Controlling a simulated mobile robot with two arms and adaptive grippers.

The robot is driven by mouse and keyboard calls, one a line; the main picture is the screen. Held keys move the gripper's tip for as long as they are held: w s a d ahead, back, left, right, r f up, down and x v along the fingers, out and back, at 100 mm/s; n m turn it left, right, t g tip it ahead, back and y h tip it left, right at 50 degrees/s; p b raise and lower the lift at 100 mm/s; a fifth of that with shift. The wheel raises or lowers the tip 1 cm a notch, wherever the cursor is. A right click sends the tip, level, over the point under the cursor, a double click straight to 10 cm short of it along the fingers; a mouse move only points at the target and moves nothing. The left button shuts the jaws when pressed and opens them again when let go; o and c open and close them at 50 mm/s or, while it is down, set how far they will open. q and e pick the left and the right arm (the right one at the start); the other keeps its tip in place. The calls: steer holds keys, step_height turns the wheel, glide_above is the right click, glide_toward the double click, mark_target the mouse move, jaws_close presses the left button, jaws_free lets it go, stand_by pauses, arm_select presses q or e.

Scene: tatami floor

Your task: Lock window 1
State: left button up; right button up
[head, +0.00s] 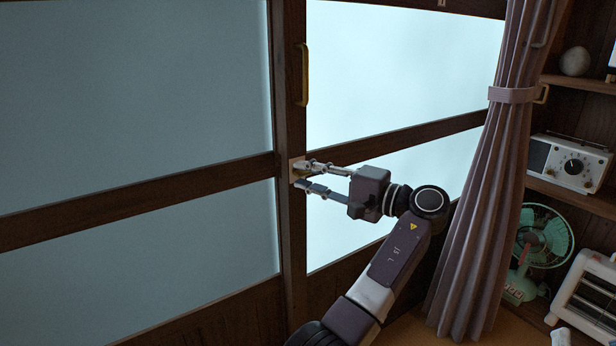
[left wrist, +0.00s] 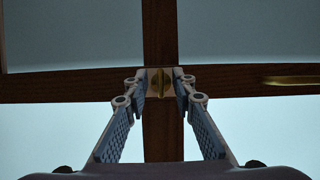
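The window (head: 135,100) has frosted panes in a dark wooden frame. A small brass lock (left wrist: 160,83) with an upright knob on a pale plate sits where the upright and crossbar meet. In the head view, the lock's plate (head: 295,166) shows partly behind the fingertips. My left gripper (head: 303,175) is at the lock, its fingers apart. In the left wrist view, the left gripper's fingertips (left wrist: 160,76) stand on either side of the knob, with a small gap visible on each side. Contact cannot be told. My right gripper is not in view.
A brass handle (head: 303,75) is on the upright above the lock. A tied curtain (head: 482,190) hangs right of my left arm. Beyond it, shelves hold a radio (head: 568,163), with a green fan (head: 540,240) and a heater (head: 588,295) lower down.

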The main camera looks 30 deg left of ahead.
arm_select(q)
steer(key=shift+d, duration=0.1)
steer(key=d, duration=1.2)
steer(key=shift+a, duration=0.1)
